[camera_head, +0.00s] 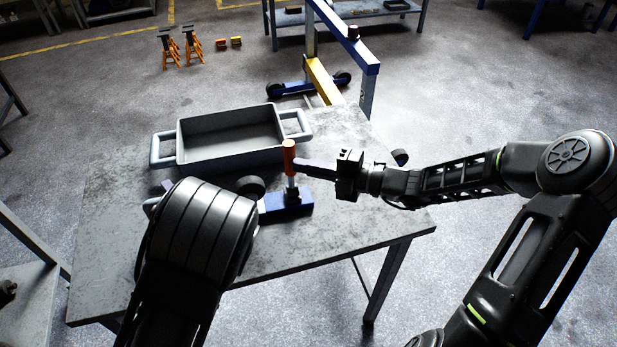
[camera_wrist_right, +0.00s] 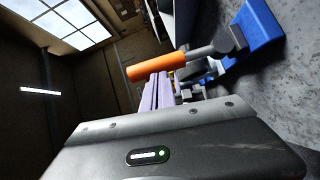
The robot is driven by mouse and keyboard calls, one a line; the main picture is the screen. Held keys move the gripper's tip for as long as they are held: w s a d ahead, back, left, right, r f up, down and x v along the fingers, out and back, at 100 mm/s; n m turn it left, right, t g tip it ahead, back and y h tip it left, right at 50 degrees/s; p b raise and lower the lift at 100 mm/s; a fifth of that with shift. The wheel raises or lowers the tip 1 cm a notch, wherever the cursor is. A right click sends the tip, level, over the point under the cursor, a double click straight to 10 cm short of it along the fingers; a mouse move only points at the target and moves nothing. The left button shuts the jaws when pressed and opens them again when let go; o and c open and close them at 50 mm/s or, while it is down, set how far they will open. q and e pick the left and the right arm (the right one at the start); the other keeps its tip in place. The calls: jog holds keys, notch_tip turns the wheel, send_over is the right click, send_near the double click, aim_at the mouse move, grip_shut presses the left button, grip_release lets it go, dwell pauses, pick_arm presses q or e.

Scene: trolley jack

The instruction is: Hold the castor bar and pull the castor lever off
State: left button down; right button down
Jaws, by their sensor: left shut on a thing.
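The castor bar (camera_head: 287,203) is a blue bar lying on the table; it also shows in the right wrist view (camera_wrist_right: 262,32). A dark castor wheel (camera_head: 250,187) is beside it. The castor lever (camera_head: 289,158) stands upright on the bar, with an orange grip on a metal rod; its grip crosses the right wrist view (camera_wrist_right: 157,67). My left forearm covers most of my left gripper and the bar's middle; the left jaws are shut on the bar. My right gripper (camera_head: 305,166) reaches in from the right, its fingertips at the orange grip. I cannot tell whether its fingers close around it.
A grey tray (camera_head: 187,158) with two side handles stands at the back of the grey table (camera_head: 110,225). Another small wheel (camera_head: 400,157) is by the right edge. A blue and yellow hoist (camera_head: 345,50) stands behind. The table's front is clear.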

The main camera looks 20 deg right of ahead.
pick_arm(q)
jog(key=shift+d+f, duration=0.1)
pick_arm(e)
jog(key=shift+m+g, duration=0.3)
jog(key=shift+m, duration=0.2)
jog(key=shift+w+d, duration=0.1)
jog(key=shift+w, duration=2)
jog(key=shift+s+d, duration=0.1)
jog(key=s, duration=0.1)
jog(key=s+r, duration=0.2)
jog(key=shift+s+d+r, duration=0.1)
jog(key=shift+s+d, duration=0.2)
jog(key=shift+d, duration=0.05)
jog(key=r+v, duration=0.1)
jog(key=v, duration=0.8)
jog(key=shift+d, duration=0.25)
jog(key=shift+w+r, duration=0.1)
jog(key=shift+r, duration=0.05)
pick_arm(q)
jog(key=c, duration=1.1)
grip_release()
